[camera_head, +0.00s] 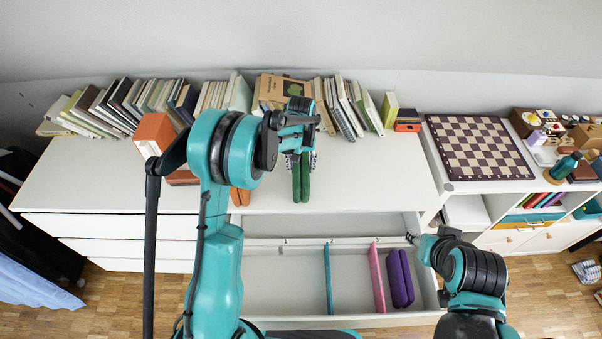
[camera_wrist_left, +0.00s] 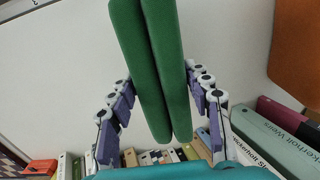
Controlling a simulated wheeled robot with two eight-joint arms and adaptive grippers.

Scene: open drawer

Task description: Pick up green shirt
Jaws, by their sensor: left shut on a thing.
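The green shirt (camera_head: 301,178) is a folded, two-layered roll below my left gripper (camera_head: 300,150), over the top of the white dresser (camera_head: 350,185). In the left wrist view the green shirt (camera_wrist_left: 152,60) runs between the two fingers of my left gripper (camera_wrist_left: 168,105), which is shut on it. I cannot tell whether the shirt still touches the dresser top. My right gripper (camera_head: 413,239) is a small dark tip over the right side of the open drawer; its jaws are not clear.
The open drawer (camera_head: 285,322) has a blue divider (camera_head: 328,280), a pink divider (camera_head: 377,277) and a folded purple shirt (camera_head: 400,278) at its right. A folded orange shirt (camera_head: 240,196) lies left of the green one. Books (camera_head: 345,105) line the back; a chessboard (camera_head: 478,147) is at right.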

